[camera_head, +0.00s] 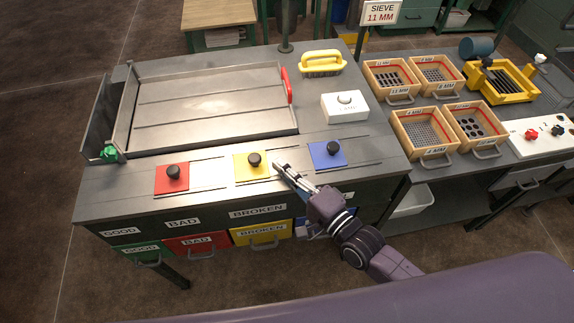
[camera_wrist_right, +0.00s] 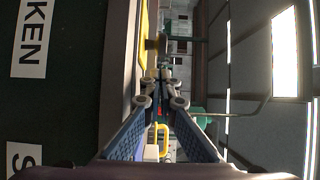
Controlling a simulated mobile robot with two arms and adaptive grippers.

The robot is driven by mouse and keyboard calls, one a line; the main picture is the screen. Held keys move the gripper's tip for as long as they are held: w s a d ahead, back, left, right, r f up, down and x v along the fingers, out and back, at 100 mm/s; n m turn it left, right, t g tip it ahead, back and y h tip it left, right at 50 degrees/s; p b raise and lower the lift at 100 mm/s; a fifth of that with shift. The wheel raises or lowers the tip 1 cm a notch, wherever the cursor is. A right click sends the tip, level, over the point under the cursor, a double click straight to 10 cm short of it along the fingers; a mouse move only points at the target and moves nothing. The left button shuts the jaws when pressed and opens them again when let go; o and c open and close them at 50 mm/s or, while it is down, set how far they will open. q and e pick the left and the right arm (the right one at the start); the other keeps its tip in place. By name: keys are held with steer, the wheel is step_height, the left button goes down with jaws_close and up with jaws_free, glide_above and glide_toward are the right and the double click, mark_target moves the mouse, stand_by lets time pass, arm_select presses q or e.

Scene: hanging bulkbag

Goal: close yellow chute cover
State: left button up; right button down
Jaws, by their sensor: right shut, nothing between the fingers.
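The yellow chute cover (camera_head: 243,174) is a flat yellow plate with a dark round knob (camera_head: 254,159), set in a metal track near the front edge of the sorting table. My right gripper (camera_head: 279,163) is shut and empty, its tips just right of the yellow cover and close to its knob. In the right wrist view, the shut fingers (camera_wrist_right: 161,82) point toward the knob (camera_wrist_right: 157,43) beside the yellow edge (camera_wrist_right: 146,40). I cannot tell whether the fingers touch the cover. My left gripper is not in view.
A red cover (camera_head: 164,186) lies left of the yellow one and a blue cover (camera_head: 333,161) lies right. Labelled drawers, including a yellow one (camera_head: 259,234), sit below. A white box (camera_head: 344,108) and yellow-handled brush (camera_head: 321,64) stand behind. Sieve boxes (camera_head: 422,133) are at the right.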

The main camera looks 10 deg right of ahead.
steer(key=v, duration=0.4)
steer(key=shift+w+d+f+b, duration=0.1)
steer(key=shift+w+d+b, duration=0.15)
steer(key=shift+d+b, duration=0.15)
steer(key=s+f+n+g, duration=0.1)
steer(key=s, duration=0.1)
steer(key=s+f+n+g+h, duration=0.1)
steer(key=s+n, duration=0.1)
steer(key=s+d+f+n+g+h+b, duration=0.1)
steer(key=s+n, duration=0.1)
steer(key=shift+d+f, duration=0.1)
steer(key=shift+f, duration=0.25)
steer(key=s+d+f+n+g+h, duration=0.7)
steer(key=s+d+n+g, duration=0.2)
steer(key=s+d, duration=0.3)
step_height(320, 180, down, 25)
steer(key=s, duration=0.2)
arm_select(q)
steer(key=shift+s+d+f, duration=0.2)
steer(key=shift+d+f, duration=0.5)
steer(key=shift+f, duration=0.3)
arm_select(e)
steer(key=s+d+f+g, duration=0.2)
steer(key=s+f, duration=1.5)
steer(key=s, duration=0.1)
steer(key=shift+d+h, duration=0.2)
steer(key=shift+h, duration=0.1)
